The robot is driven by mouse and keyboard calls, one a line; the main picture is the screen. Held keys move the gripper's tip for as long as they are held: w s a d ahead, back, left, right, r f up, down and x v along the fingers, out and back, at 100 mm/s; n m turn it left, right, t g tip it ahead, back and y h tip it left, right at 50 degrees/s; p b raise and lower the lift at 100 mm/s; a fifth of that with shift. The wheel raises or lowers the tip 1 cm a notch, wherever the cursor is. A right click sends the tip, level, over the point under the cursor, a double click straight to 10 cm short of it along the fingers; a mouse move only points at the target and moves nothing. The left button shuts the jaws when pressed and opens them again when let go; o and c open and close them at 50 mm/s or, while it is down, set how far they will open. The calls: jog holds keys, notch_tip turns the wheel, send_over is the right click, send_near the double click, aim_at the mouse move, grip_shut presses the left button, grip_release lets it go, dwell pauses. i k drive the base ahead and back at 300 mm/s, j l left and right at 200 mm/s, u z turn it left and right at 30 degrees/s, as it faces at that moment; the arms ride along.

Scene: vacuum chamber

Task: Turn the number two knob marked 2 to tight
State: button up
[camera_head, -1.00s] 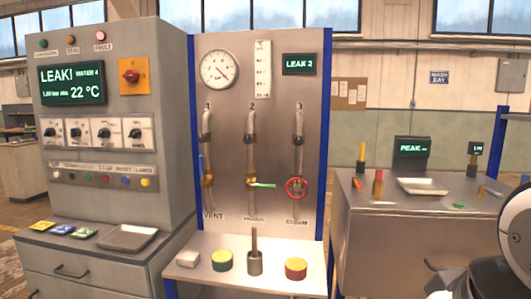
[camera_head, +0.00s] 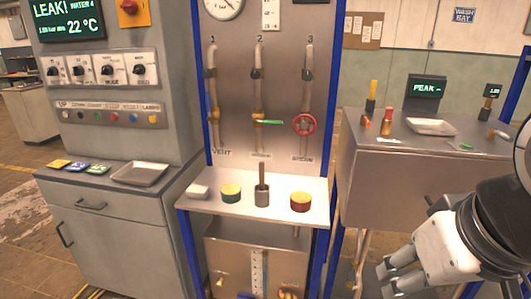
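The middle panel (camera_head: 235,135) carries pipes with small numbers above them. The middle pipe (camera_head: 257,85) seems marked 2 and has a brass valve with a green lever (camera_head: 268,122) pointing right. The right pipe has a red round handwheel (camera_head: 303,124). The left cabinet has a row of black knobs (camera_head: 107,70) on white plates, whose markings are too small to read. My gripper (camera_head: 384,281) is at the lower right, low and well away from panel and knobs. It is partly cut off by the bottom edge, and its finger opening is unclear.
A shelf (camera_head: 225,212) below the panel holds a white block, a green-yellow cap, a grey post and a red-yellow cap (camera_head: 301,201). A metal bench (camera_head: 400,165) with a tray and small tools stands at right. Floor shows at lower left.

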aim_at(254, 74)
jog(key=i+j+z, duration=0.3)
jog(key=i+j, duration=0.65)
